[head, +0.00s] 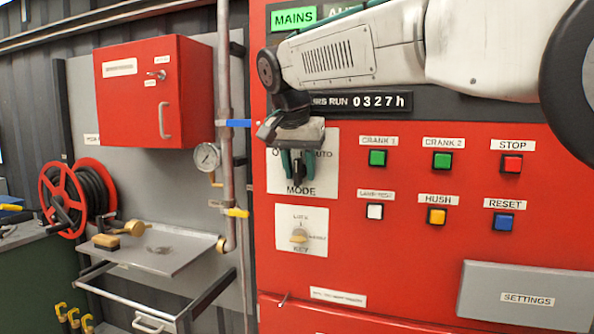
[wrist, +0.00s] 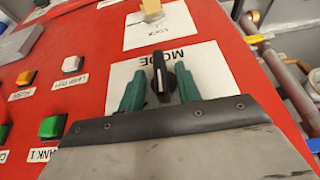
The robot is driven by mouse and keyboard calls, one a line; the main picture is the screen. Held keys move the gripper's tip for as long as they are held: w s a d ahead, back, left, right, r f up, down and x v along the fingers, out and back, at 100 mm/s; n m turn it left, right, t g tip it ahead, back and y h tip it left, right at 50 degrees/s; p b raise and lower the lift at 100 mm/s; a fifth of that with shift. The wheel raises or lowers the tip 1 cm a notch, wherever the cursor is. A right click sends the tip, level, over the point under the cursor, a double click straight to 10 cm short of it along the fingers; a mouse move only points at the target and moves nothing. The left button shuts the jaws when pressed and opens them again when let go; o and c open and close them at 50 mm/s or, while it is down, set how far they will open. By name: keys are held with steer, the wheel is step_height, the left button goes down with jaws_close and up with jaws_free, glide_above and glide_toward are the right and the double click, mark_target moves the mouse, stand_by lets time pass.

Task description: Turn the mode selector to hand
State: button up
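The mode selector is a black knob (head: 298,173) on a white plate (head: 322,180) marked MODE. Its grip stands about upright on the panel, and in the wrist view the knob (wrist: 159,74) shows a pale line along it. AUTO reads at the plate's right and part of a label at its left; the top of the plate is hidden by my gripper. My gripper (head: 297,164) is open, with a green finger on each side of the knob. In the wrist view my gripper (wrist: 159,88) shows small gaps between knob and fingers.
A key switch (head: 299,235) sits below the selector. Green CRANK buttons (head: 377,158), a red STOP button (head: 512,163) and other buttons lie to the right. A vertical pipe (head: 226,120) with a gauge (head: 207,157) and a red cabinet (head: 155,92) stand to the left.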

mark_target(296, 159)
steer(key=shift+a+f, duration=0.15)
steer(key=shift+s, duration=0.1)
steer(key=v, duration=0.7)
steer(key=shift+a+r, duration=0.1)
steer(key=shift+r, duration=0.35)
